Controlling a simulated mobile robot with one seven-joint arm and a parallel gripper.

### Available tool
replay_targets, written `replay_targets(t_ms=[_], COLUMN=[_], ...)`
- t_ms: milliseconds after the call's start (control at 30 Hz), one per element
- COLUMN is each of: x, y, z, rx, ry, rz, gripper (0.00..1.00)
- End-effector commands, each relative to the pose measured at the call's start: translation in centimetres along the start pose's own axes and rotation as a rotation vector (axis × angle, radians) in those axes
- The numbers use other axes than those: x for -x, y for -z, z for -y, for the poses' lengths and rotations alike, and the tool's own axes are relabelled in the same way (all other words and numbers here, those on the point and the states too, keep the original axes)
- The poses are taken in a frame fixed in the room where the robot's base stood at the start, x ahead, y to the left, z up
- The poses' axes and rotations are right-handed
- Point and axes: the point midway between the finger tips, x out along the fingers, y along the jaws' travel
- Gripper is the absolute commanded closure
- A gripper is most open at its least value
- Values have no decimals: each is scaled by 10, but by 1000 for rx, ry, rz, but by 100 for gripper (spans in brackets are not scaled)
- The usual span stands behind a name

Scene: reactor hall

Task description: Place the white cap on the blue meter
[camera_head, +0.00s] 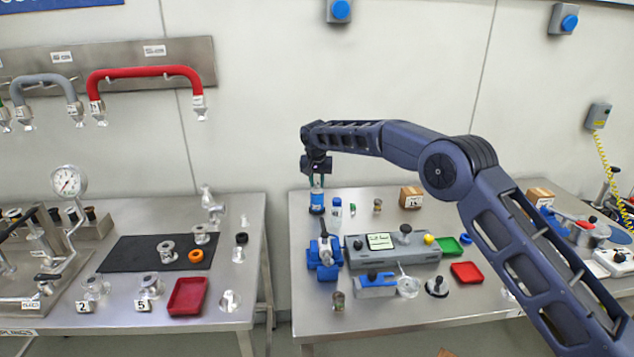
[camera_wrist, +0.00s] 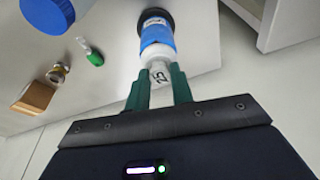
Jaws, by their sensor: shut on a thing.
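My gripper (camera_head: 317,182) is over the back left corner of the right table, pointing down. In the wrist view its green fingers (camera_wrist: 160,90) are shut on a small white piece marked "25" (camera_wrist: 160,73), which looks like the white cap. The blue meter (camera_head: 317,203) stands upright on the table directly below the gripper. In the wrist view the meter (camera_wrist: 157,36) shows a white upper part, a blue band and a dark base. The white piece is in line with the meter's top; I cannot tell whether they touch.
Close to the right stand a blue-capped bottle (camera_head: 336,208), a small green-based vial (camera_head: 352,209), a brass-coloured piece (camera_head: 377,206) and a cardboard box (camera_head: 411,198). In front are a blue device (camera_head: 325,255) and a grey console (camera_head: 390,252). The wall is behind.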

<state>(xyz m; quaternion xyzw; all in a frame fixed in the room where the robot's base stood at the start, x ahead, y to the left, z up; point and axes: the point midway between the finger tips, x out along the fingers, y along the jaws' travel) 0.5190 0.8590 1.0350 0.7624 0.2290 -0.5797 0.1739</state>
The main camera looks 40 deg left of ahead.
Motion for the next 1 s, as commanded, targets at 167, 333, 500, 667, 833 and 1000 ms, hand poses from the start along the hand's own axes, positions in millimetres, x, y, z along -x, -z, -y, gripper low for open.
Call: replay_targets(t_ms=[167,333,500,667,833,1000], x=[-2,-2,-2,10,40,73], y=[-1,-1,0,0,1,1], z=[0,0,0,0,0,0], rx=[0,0,0,0,0,0], ry=[0,0,0,1,1,1], rz=[0,0,0,-1,-2,-2], gripper=[63,55,55,55,55,55])
